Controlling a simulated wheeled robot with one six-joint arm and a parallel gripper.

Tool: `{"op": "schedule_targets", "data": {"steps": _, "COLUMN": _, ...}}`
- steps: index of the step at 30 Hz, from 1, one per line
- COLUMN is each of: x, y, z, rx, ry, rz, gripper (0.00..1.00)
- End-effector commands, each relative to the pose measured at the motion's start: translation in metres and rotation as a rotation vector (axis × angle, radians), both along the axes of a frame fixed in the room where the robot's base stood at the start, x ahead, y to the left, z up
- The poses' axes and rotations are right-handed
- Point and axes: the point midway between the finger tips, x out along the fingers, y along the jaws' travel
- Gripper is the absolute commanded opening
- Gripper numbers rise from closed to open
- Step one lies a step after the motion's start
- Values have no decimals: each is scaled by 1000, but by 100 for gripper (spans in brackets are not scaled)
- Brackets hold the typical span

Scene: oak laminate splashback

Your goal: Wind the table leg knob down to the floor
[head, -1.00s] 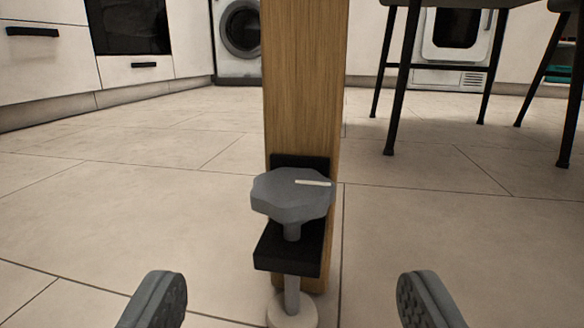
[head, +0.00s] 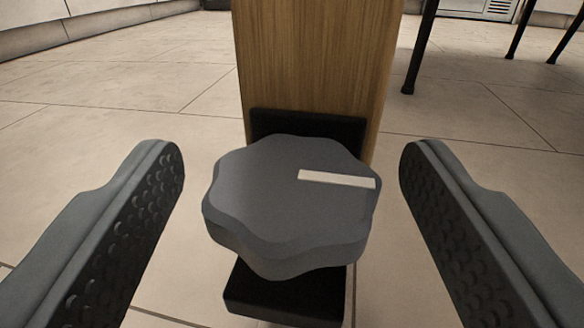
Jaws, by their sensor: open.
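The grey lobed knob (head: 285,205) sits in the middle of the view, in front of the wooden table leg (head: 315,60). A white mark on its top points to the right. A black bracket (head: 285,292) shows below the knob and behind it against the leg. My gripper (head: 292,165) is open, with one finger on each side of the knob. There is a gap between each finger and the knob, and neither appears to touch it. The spindle and the foot under the bracket are hidden now.
Thin black chair legs (head: 420,48) stand behind at the right. A cabinet base (head: 60,35) runs along the back left.

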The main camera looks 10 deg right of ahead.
Motion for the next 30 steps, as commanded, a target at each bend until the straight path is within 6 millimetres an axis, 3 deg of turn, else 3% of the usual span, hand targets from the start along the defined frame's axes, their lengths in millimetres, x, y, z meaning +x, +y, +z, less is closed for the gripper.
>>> {"op": "schedule_targets", "data": {"steps": 5, "x": 0, "y": 0, "z": 0, "rx": 0, "ry": 0, "rz": 0, "gripper": 66}}
{"op": "schedule_targets", "data": {"steps": 12, "x": 0, "y": 0, "z": 0, "rx": 0, "ry": 0, "rz": 0, "gripper": 23}}
{"op": "schedule_targets", "data": {"steps": 20, "x": 0, "y": 1, "z": 0, "rx": 0, "ry": 0, "rz": -27, "gripper": 23}}
{"op": "schedule_targets", "data": {"steps": 30, "x": 1, "y": 6, "z": 0, "rx": 0, "ry": 0, "rz": -216, "gripper": 23}}
